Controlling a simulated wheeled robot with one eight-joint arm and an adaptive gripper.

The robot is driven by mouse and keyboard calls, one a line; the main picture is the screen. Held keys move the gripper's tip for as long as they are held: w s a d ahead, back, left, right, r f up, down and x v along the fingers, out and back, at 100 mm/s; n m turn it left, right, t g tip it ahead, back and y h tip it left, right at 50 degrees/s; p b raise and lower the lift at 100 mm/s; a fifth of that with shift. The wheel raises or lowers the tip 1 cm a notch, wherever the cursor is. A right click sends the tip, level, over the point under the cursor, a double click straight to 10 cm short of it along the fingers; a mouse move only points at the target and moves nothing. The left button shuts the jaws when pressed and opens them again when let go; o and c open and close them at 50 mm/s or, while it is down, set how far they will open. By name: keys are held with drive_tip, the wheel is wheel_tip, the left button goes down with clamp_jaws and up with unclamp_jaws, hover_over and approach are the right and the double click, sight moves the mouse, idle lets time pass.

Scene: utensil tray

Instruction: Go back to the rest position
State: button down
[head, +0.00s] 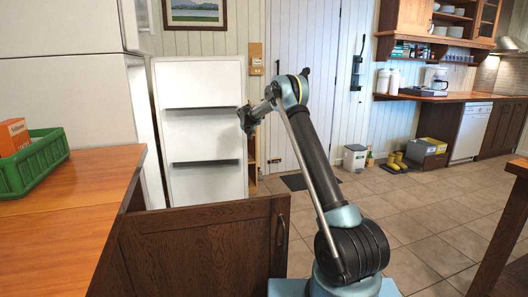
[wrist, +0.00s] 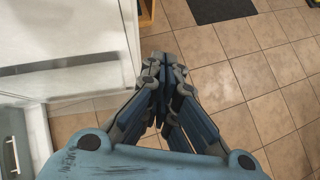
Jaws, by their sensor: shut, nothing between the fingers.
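My gripper (head: 246,120) is at the end of my raised arm, in the middle of the head view. It is in front of the white shelved panel and appears apart from it. In the wrist view my gripper (wrist: 163,62) points over the tiled floor, with its fingers closed together and nothing between them. No utensil or utensil tray shows in either view.
A wooden counter (head: 75,205) with a green crate (head: 38,163) and an orange box in it is at the left. A dark wooden cabinet door (head: 200,250) stands in front. The white shelved panel (head: 203,135) is behind my gripper. Tiled floor (head: 430,205) is open at right.

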drive_tip(key=s+d+r+m+g, duration=0.1)
drive_tip(key=s+d+r+m, duration=0.45)
drive_tip(key=s+d, duration=0.3)
drive_tip(key=s+d+r+m+g, duration=0.1)
drive_tip(key=s+d+r+m, duration=0.3)
drive_tip(key=s+d+r, duration=0.45)
drive_tip(key=s+d+m+g, duration=0.1)
drive_tip(key=s+d+m, duration=0.3)
drive_tip(key=s, duration=0.7)
drive_tip(key=s+d+m+g, duration=0.1)
drive_tip(key=s+d+m, duration=0.3)
drive_tip(key=s, duration=0.7)
drive_tip(key=s+d+f+m+g, duration=0.1)
drive_tip(key=s+d+f+m, duration=0.2)
drive_tip(key=s, duration=0.8)
drive_tip(key=s+d+f+m, duration=0.2)
drive_tip(key=s+f+m, duration=0.25)
drive_tip(key=s, duration=0.65)
drive_tip(key=s+d+f+m+g, duration=0.1)
drive_tip(key=s+d+f+m, duration=0.2)
drive_tip(key=s, duration=0.8)
drive_tip(key=s+f+m+g, duration=0.1)
drive_tip(key=s+f+m, duration=0.5)
drive_tip(key=s+f, duration=0.2)
drive_tip(key=shift+s+a+f, duration=0.3)
drive_tip(key=shift+s, duration=0.9)
